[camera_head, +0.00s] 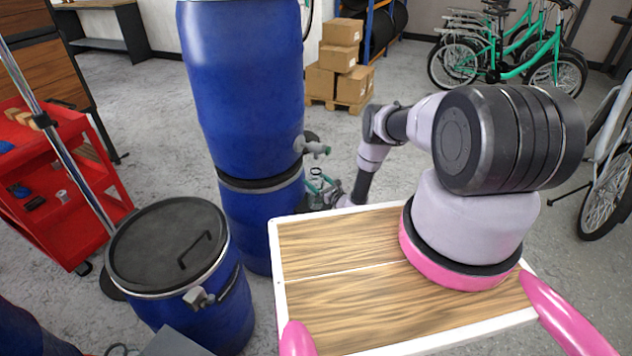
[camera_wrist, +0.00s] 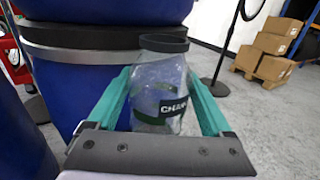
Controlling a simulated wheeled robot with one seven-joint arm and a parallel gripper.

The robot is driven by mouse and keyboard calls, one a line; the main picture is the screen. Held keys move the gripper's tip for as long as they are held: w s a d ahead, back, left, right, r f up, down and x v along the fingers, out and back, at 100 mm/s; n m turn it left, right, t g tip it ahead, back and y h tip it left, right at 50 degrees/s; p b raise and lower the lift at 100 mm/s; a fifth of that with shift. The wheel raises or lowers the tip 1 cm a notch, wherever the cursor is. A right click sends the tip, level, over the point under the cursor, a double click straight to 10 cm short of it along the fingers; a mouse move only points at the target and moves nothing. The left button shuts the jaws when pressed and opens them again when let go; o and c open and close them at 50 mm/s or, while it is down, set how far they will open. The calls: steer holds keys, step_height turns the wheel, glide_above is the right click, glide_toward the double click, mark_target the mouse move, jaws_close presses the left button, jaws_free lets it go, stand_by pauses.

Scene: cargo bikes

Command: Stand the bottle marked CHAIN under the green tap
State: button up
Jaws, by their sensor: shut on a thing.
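The bottle (camera_wrist: 160,82) is clear, with a dark rim and a dark label whose visible letters begin "CHA". My gripper (camera_wrist: 160,95) is shut on it, one teal finger on each side, and it stands upright between them. In the head view the bottle (camera_head: 316,174) shows small beside the stacked blue barrels, with my gripper (camera_head: 322,187) around it. A pale tap with a greenish end (camera_head: 316,149) juts from the upper barrel, just above the bottle in the picture. Whether the bottle is straight below the spout, and what is under its base, I cannot tell.
The upper blue barrel (camera_head: 243,85) stands on a lower one (camera_head: 240,220). A red cart (camera_head: 60,195) is left. Boxes (camera_head: 340,58) and green bikes (camera_head: 510,55) stand behind, with open floor between.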

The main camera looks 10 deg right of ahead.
steer(key=shift+f, duration=0.2)
steer(key=o, duration=1.6)
steer(key=shift+r, duration=0.1)
steer(key=shift+s+d, duration=0.15)
steer(key=shift+s, duration=0.05)
steer(key=v, duration=1.1)
steer(key=shift+s+d+r, duration=0.1)
steer(key=shift+s+d, duration=0.05)
steer(key=shift+s, duration=0.1)
